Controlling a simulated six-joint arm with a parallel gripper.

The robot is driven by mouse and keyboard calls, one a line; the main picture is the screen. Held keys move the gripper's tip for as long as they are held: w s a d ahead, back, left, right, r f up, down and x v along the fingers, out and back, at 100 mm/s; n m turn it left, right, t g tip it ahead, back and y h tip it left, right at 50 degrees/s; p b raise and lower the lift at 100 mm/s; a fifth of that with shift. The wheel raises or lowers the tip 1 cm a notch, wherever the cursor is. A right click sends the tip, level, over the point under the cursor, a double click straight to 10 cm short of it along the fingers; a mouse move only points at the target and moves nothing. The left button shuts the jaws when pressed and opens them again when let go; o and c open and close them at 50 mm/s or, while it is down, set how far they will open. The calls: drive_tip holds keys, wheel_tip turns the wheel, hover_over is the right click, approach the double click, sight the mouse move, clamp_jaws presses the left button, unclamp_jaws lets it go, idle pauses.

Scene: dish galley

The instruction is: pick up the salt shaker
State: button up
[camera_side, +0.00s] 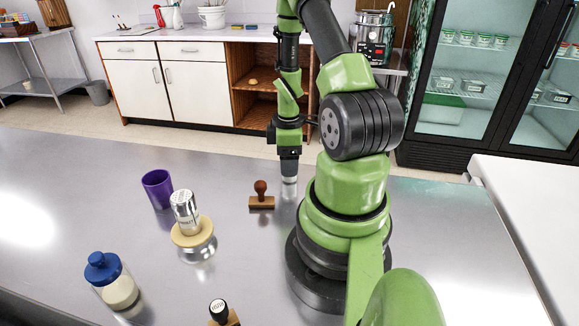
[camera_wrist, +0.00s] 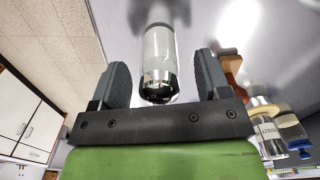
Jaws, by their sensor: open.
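The salt shaker (camera_wrist: 159,48) has a pale, translucent body and a shiny metal cap. In the wrist view it shows between the two fingers of my gripper (camera_wrist: 162,75), with its cap towards the palm and a gap on each side. In the side view my gripper (camera_side: 289,160) points straight down over the shaker (camera_side: 289,179), which stands upright on the metal counter. The gripper is open and holds nothing. The gripper hides the shaker's top in the side view.
A wooden stamp (camera_side: 261,203) stands just left of the shaker on the counter (camera_side: 420,225). Further left are a purple cup (camera_side: 157,189), a silver can (camera_side: 185,214) on a tan-lidded jar (camera_side: 197,246), and a blue-capped bottle (camera_side: 118,290). Another stamp (camera_side: 219,311) is in front.

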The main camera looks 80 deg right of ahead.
drive_tip(key=shift+f, duration=0.15)
drive_tip(key=c, duration=1.1)
drive_tip(key=shift+o, duration=0.2)
